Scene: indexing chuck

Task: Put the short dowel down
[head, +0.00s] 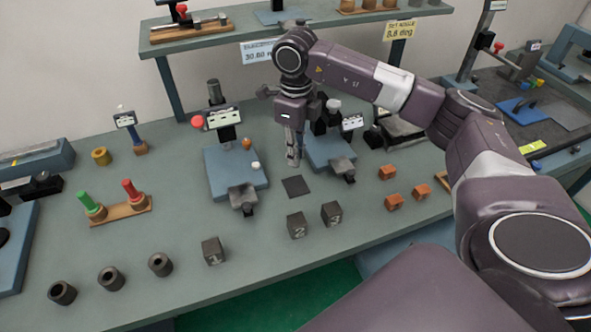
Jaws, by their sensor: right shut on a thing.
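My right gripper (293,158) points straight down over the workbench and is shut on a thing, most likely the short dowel. The fingers hide most of it, and it is too small to make out. The gripper is just behind a dark square pad (297,186), between two blue-based fixtures. I cannot tell whether what it holds touches the bench. My left gripper is not in view.
A blue fixture with a display (222,118) stands close to the left of the gripper, another blue fixture (325,150) to the right. Dark numbered blocks (297,226), orange blocks (391,202) and dark hollow cylinders (160,264) line the front.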

